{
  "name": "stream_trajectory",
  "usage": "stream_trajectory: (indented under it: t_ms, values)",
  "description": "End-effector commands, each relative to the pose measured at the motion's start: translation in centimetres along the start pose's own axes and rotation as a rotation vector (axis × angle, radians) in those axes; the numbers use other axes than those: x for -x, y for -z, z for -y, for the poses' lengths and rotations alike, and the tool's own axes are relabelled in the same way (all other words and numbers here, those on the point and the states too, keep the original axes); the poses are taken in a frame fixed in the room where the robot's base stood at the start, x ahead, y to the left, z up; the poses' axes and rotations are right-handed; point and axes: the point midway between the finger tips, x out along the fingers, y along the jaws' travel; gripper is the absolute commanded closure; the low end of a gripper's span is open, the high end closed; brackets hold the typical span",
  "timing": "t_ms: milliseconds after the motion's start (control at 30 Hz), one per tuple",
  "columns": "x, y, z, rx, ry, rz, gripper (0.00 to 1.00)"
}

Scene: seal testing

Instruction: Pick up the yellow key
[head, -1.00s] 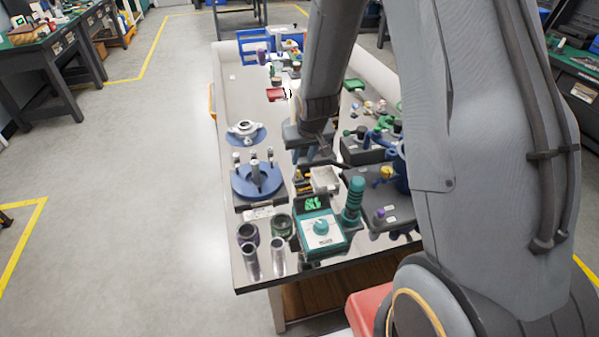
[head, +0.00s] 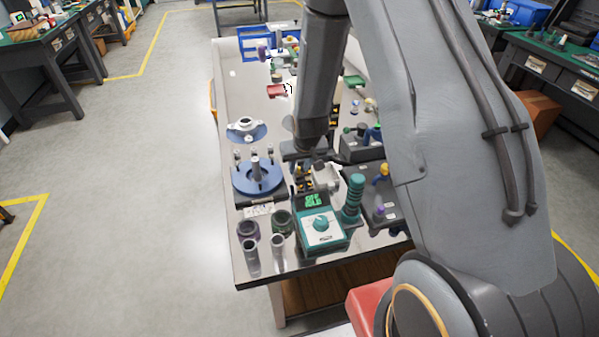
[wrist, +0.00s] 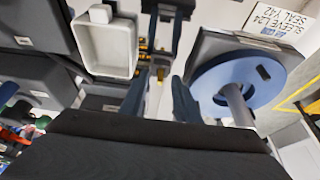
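Small yellow, brass-like pieces lie by a dark holder near the top centre of the wrist view. One yellow piece (wrist: 160,74) sits beyond and between my fingertips. It looks like the yellow key, but its shape is too small to be sure. My gripper (wrist: 160,98) is open, with one dark blue finger on each side and nothing between them. The fingers point toward the yellow pieces and appear apart from them. In the head view my arm hides most of the gripper. Yellow bits (head: 305,182) show just below it, left of the white tray (head: 327,178).
The white tray (wrist: 105,55) is left of the fingers in the wrist view. A blue round fixture (wrist: 207,82) with a grey post is close on the right. Dark boxes crowd the right.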

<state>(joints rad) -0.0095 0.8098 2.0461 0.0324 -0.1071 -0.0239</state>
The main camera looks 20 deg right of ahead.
Motion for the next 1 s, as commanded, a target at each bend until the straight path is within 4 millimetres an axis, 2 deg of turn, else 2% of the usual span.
stream_trajectory:
  t_ms: [100,267,300,733,867,1000]
  values:
    - [0.0,0.0,0.0,0.000,0.000,0.000,0.71]
    - [0.0,0.0,0.0,0.000,0.000,0.000,0.98]
    - [0.0,0.0,0.0,0.000,0.000,0.000,1.00]
    - [0.6,0.3,0.0,-0.001,0.000,-0.002,1.00]
    - [2.0,1.0,0.0,-0.001,0.000,-0.004,1.00]
    - [4.7,2.1,0.0,-0.001,0.001,-0.005,1.00]
